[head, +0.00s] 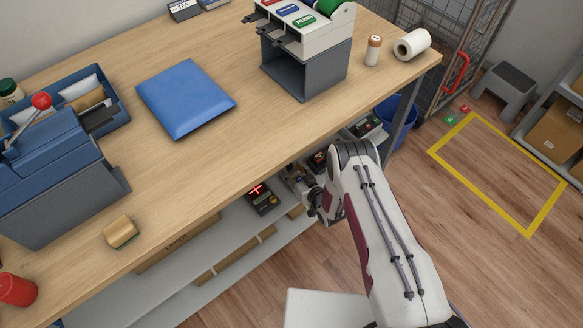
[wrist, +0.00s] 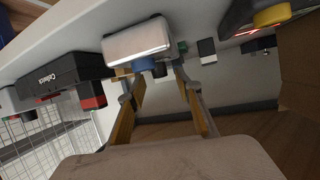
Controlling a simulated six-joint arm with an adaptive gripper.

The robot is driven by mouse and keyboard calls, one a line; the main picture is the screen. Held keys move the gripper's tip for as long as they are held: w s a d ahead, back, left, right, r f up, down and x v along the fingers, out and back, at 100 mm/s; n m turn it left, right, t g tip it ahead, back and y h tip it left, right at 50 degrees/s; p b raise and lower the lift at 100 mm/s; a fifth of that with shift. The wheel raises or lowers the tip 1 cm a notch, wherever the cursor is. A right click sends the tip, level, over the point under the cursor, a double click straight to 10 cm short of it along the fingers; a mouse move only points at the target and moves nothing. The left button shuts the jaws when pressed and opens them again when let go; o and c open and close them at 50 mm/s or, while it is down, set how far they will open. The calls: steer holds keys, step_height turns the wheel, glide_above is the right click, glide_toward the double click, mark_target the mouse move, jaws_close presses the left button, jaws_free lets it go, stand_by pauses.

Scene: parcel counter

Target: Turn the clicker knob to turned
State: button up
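In the wrist view a silver box (wrist: 138,42) with a small blue knob (wrist: 145,64) on it lies just beyond my fingertips. This may be the clicker; I cannot read a name on it or tell how far the knob is turned. My gripper (wrist: 155,84) is open, with its two tan-padded fingers apart and nothing seen between them. The blue knob appears in line with the gap; I cannot tell whether the fingers touch it. In the head view my gripper (head: 300,184) is at the shelf edge under the counter, small and partly hidden by my arm, which also hides the silver box.
A device with a red display (head: 262,198) stands on the lower shelf (head: 225,238); its yellow knob (wrist: 271,17) shows in the wrist view. A black labelled box (wrist: 62,80) with a red part sits on the other side. The wooden counter (head: 215,130) overhangs the shelf.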

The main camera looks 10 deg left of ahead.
steer(key=shift+x, duration=0.8)
jaws_close()
